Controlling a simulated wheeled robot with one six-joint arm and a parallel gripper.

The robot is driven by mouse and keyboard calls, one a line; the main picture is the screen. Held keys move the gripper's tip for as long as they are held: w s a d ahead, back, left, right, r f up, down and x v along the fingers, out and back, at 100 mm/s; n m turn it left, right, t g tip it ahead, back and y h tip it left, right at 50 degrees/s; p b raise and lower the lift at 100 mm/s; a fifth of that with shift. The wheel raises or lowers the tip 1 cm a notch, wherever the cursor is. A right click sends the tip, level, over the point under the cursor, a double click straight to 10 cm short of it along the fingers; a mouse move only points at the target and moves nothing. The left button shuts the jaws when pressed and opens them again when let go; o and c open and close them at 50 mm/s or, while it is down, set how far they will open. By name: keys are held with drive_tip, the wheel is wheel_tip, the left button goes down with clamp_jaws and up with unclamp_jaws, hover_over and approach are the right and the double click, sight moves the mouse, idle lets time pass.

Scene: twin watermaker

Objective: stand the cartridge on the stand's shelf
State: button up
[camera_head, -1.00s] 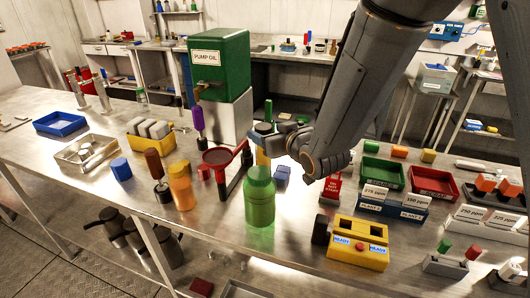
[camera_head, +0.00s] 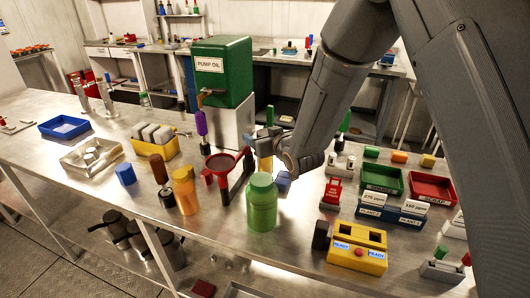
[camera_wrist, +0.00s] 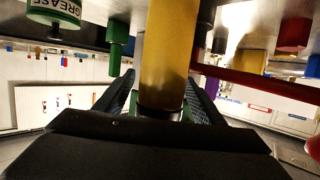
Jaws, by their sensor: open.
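A yellow cylinder, which looks like the cartridge (camera_head: 265,163), stands upright behind the green bottle, its lower part hidden. My gripper (camera_head: 268,141) is at its upper part, with the wrist to its right. In the wrist view, which looks upside down, the yellow cylinder (camera_wrist: 172,45) rises between the two dark fingers of my gripper (camera_wrist: 165,95). The jaws are open around it; I cannot tell whether either finger touches it. A red and dark stand (camera_head: 228,185) with a red funnel-like top is left of the cylinder. Its shelf cannot be made out.
A green bottle (camera_head: 262,207) stands close in front of my gripper. An orange bottle (camera_head: 185,190) is left of the stand. The pump oil tank (camera_head: 222,75) is behind. A yellow box (camera_head: 357,249) is at the front edge.

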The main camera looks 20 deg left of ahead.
drive_tip(key=c, duration=1.4)
drive_tip(key=shift+c, duration=1)
drive_tip(key=shift+r, duration=0.15)
